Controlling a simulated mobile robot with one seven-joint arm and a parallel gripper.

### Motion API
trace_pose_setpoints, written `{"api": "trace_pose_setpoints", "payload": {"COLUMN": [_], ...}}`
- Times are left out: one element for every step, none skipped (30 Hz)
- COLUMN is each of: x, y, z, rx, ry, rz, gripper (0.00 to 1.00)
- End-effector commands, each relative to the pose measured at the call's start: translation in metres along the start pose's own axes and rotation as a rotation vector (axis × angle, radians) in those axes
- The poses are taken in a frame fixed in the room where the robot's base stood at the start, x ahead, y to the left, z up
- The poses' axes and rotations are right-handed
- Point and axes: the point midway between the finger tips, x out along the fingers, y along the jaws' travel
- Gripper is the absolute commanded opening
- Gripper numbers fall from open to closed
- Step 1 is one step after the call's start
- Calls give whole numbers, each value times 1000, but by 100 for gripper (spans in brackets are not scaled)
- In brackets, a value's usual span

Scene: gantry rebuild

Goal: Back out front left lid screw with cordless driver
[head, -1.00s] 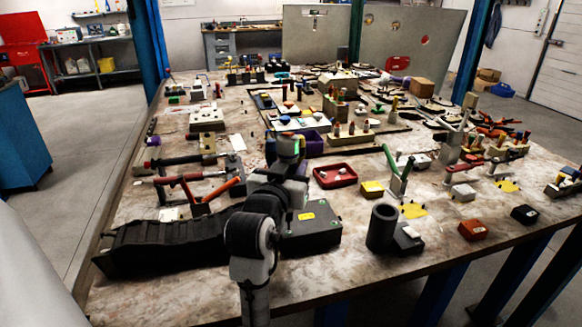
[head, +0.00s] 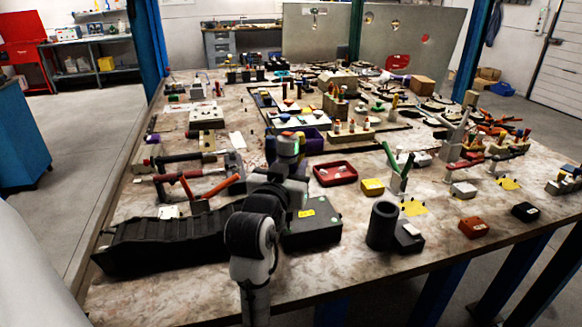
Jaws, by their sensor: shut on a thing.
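My arm (head: 252,240) rises from the bottom edge and reaches away over the table, to its wrist (head: 286,150). The fingers of my gripper are hidden behind the arm, so its hold cannot be seen. A black box (head: 315,234) with a yellow label stands just right of my arm, near the front of the table. Small pale spots show on its top, too small to tell whether they are screws. I cannot make out the cordless driver or the front left lid screw.
A long black ribbed piece (head: 165,243) lies left of my arm. A dark upright cylinder (head: 382,226) stands right of the black box. A red tray (head: 335,173) and a yellow block (head: 372,187) lie beyond. Bare tabletop (head: 330,275) shows along the front edge.

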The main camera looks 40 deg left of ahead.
Motion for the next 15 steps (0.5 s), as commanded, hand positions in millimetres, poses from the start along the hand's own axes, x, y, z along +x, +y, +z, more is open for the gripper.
{"api": "trace_pose_setpoints", "payload": {"x": [0, 0, 0, 0, 0, 0, 0, 0, 0, 0, 0, 0, 0, 0, 0], "y": [0, 0, 0, 0, 0, 0, 0, 0, 0, 0, 0, 0, 0, 0, 0], "z": [0, 1, 1, 2, 2, 3, 3, 3, 4, 4, 5, 5, 5, 5, 5], "rx": [1, 1, 1, 1, 0, 0, 0, 0, 0, 0, 0, 0, 0, 0, -1], "ry": [2, 2, 2, 2, 2, 1, 1, 1, 1, 0, 0, 0, 0, 0, -1], "rz": [0, 0, 0, 0, 0, 0, 0, 0, 0, 0, 0, 0, 0, 0, 0], "gripper": [0, 0, 0, 0, 0, 0, 0, 0, 0, 0, 0, 0, 0, 0, 0]}}
